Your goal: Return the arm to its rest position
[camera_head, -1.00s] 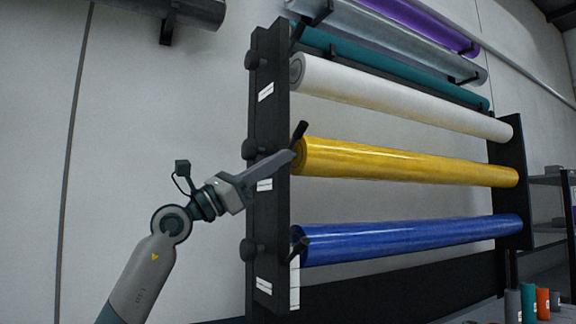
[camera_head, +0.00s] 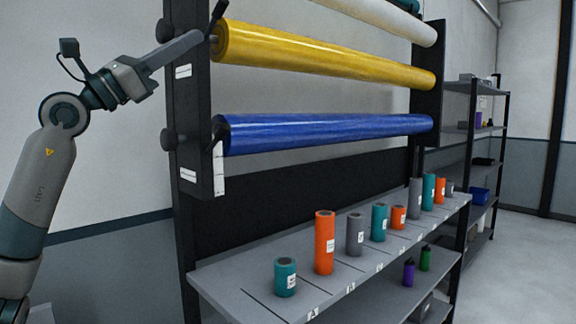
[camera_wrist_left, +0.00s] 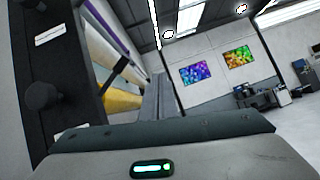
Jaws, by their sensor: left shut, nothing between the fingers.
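My left arm comes in from the left in the head view, with its gripper (camera_head: 196,38) raised beside the black rack post. The fingers are together with nothing between them, and the tip reaches close to the near end of the yellow roll (camera_head: 330,58). I cannot tell whether it touches the post or the roll. In the left wrist view the shut fingers (camera_wrist_left: 157,100) point along the rack, with the dark post (camera_wrist_left: 62,85) close on the left. My right gripper is in neither view.
A blue roll (camera_head: 325,133) hangs below the yellow one. A white roll (camera_head: 375,17) is above. A grey shelf (camera_head: 232,283) below holds several small upright rolls, including a tall orange one (camera_head: 324,243). Shelving (camera_head: 474,130) stands at the back right; floor is clear on the right.

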